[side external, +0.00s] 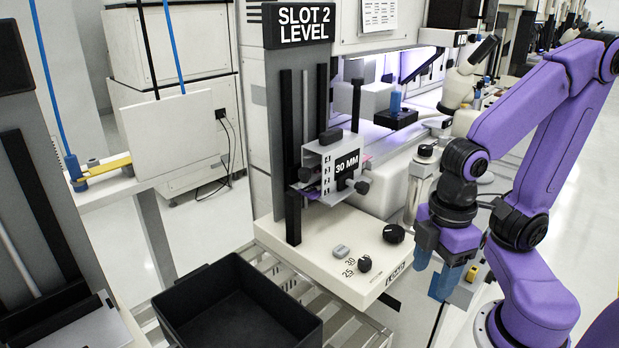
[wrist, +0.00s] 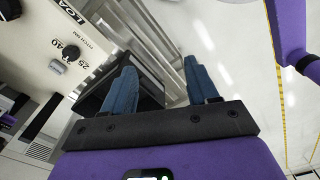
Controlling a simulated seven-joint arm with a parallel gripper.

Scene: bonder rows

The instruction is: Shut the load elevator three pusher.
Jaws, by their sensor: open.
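The elevator (side external: 290,215) under a sign (side external: 298,26) reading "SLOT 2 LEVEL" stands in the middle of the side external view. Its slotted metal carriage (side external: 316,160) bears a "30 MM" plate (side external: 346,164) and dark knobs. I cannot tell which part is the pusher, whether it is open, or whether this is elevator three. My gripper (side external: 440,284) hangs right of the elevator's base, blue fingers down and apart from it. In the wrist view my gripper (wrist: 163,84) is open, with nothing between its two blue fingers.
A black bin (side external: 235,308) sits on a slatted rack below the base. A dial (side external: 365,264) and black knob (side external: 394,233) rise from the base top. A dial (wrist: 70,53) also shows in the wrist view. A blue-rod fixture with a yellow bar (side external: 106,167) stands left.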

